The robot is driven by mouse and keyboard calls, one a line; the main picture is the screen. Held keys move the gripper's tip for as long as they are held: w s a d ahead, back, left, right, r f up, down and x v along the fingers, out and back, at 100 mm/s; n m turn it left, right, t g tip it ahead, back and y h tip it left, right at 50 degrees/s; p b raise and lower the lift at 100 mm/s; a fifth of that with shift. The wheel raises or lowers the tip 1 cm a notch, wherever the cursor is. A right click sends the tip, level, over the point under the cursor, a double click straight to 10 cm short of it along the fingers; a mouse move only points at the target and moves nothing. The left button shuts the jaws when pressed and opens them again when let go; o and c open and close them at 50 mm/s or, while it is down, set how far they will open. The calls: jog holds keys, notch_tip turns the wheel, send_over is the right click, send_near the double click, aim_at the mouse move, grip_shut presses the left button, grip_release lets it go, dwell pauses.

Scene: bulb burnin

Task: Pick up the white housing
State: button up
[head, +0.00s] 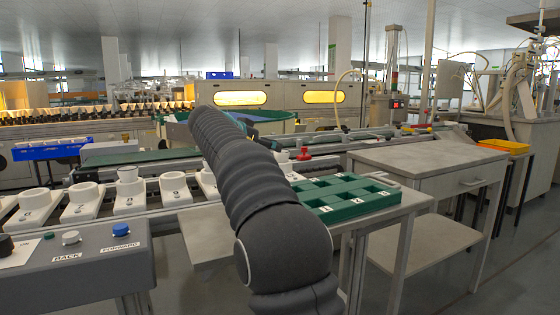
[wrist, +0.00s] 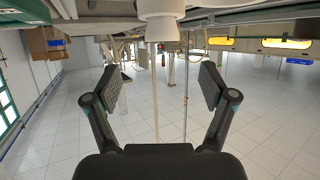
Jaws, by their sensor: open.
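A small white housing (head: 128,174) shaped like a cup stands on one of the white holders (head: 130,199) in the row at left in the head view. In the wrist view, which looks upside down, a white housing (wrist: 162,31) shows at top centre on a wider white base (wrist: 162,8). I cannot tell if it is the same one. My gripper (wrist: 164,84) is open, with both pads apart and nothing between them. The housing is ahead of the fingers, apart from them. In the head view my dark arm hides the gripper and part of the row.
A green compartment tray (head: 350,210) sits on a table right of my arm. A red piece (head: 303,155) stands behind it. A grey panel (head: 75,262) with BACK and FORWARD buttons is at front left. A grey table (head: 425,156) with a drawer stands at right.

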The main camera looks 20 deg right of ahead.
aim_at(282, 161)
jog(key=x, duration=1)
jog(key=shift+w+a+p, duration=0.1)
jog(key=shift+p, duration=0.3)
jog(key=c, duration=1.1)
